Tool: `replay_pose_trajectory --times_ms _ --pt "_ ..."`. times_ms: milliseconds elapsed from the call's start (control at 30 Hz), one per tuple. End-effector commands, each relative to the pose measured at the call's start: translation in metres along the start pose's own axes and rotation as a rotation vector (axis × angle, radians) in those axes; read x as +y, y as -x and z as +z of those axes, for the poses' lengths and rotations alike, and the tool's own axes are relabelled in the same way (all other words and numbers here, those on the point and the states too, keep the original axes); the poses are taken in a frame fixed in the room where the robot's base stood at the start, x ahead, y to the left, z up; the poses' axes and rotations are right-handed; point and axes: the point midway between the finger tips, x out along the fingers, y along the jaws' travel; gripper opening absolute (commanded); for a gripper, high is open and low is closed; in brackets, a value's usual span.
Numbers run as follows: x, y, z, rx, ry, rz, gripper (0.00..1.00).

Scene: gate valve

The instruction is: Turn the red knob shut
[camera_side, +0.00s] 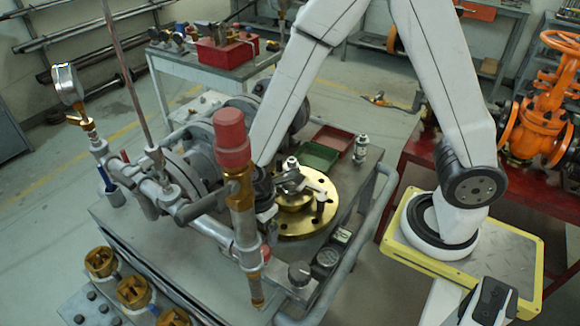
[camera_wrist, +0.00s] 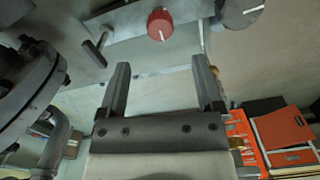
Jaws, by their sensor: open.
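The red knob (camera_wrist: 160,24) is on a grey panel at the top of the wrist view, with a short white mark on its face. In the side view a small piece of red (camera_side: 265,253), likely this knob, shows behind a brass pipe that hides most of it. My gripper (camera_wrist: 162,65) is open and empty, its two dark fingers apart. In the wrist view the knob appears beyond the fingertips, between their lines and not touched. In the side view the red-capped pipe largely hides my gripper.
A grey knob (camera_wrist: 240,12) with a white mark is right of the red knob; a T-shaped handle (camera_wrist: 95,50) is left. The upright red-capped pipe (camera_side: 232,138) stands close to my arm. A brass flange (camera_side: 318,215) and cart rail (camera_side: 375,215) are nearby.

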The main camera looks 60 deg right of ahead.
Motion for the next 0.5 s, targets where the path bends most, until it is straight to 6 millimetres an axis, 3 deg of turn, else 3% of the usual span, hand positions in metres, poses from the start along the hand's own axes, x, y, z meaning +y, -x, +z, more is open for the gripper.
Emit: replay_pose_trajectory --times_ms 500 --pt "0.0 -0.013 0.0 -0.001 0.004 -0.002 0.85"
